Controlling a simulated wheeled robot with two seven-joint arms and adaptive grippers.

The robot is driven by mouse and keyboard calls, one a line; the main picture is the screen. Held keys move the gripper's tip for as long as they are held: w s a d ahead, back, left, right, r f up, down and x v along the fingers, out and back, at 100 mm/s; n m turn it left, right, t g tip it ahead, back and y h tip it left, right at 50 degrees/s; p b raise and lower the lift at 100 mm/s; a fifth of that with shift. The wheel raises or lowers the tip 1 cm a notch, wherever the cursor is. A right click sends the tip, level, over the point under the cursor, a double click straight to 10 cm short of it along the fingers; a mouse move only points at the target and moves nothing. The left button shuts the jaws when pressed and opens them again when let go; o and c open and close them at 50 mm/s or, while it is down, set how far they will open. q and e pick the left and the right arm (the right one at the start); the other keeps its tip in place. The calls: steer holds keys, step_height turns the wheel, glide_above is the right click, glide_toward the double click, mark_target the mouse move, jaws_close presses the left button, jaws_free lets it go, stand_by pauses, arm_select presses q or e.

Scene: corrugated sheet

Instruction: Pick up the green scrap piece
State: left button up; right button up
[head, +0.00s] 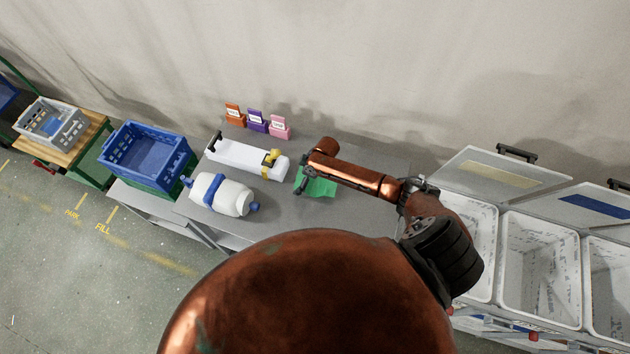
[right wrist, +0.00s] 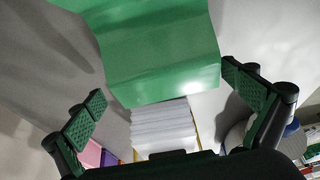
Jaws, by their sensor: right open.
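The green scrap piece (head: 322,187) lies on the grey table (head: 232,228) in the head view, partly hidden by my right arm and gripper. It is a flat green sheet with a slightly bent edge. In the right wrist view the green scrap piece (right wrist: 160,45) fills the top middle, its near edge reaching between the fingertips. My right gripper (head: 303,184) hangs over the left side of the sheet. Its two pads stand wide apart in the right wrist view (right wrist: 164,88), with nothing clamped between them. My left gripper is not in view.
Three small coloured label holders (head: 257,122) stand behind. A blue crate (head: 150,152) is at left; white open-lidded bins (head: 540,262) are at right.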

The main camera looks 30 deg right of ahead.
steer(key=shift+s+d, duration=0.1)
steer(key=shift+s+r, duration=0.15)
steer(key=shift+s, duration=0.15)
steer(key=shift+s+r, duration=0.4)
steer(key=shift+s, duration=0.25)
steer(key=c, duration=0.3)
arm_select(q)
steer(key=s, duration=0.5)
arm_select(e)
steer(key=shift+w+f, duration=0.3)
steer(key=shift+w, duration=0.1)
steer(key=c, duration=0.4)
steer(key=shift+w+f, duration=0.1)
steer(key=shift+w, duration=0.1)
steer(key=shift+c, duration=0.6)
steer(key=shift+s+r, duration=0.25)
steer(key=shift+s, duration=0.1)
steer(key=c, duration=0.4)
steer(key=shift+w+f, duration=0.1)
steer(key=shift+c, duration=0.2)
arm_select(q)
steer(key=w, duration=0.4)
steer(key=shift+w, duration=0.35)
arm_select(e)
steer(key=shift+w, duration=0.1)
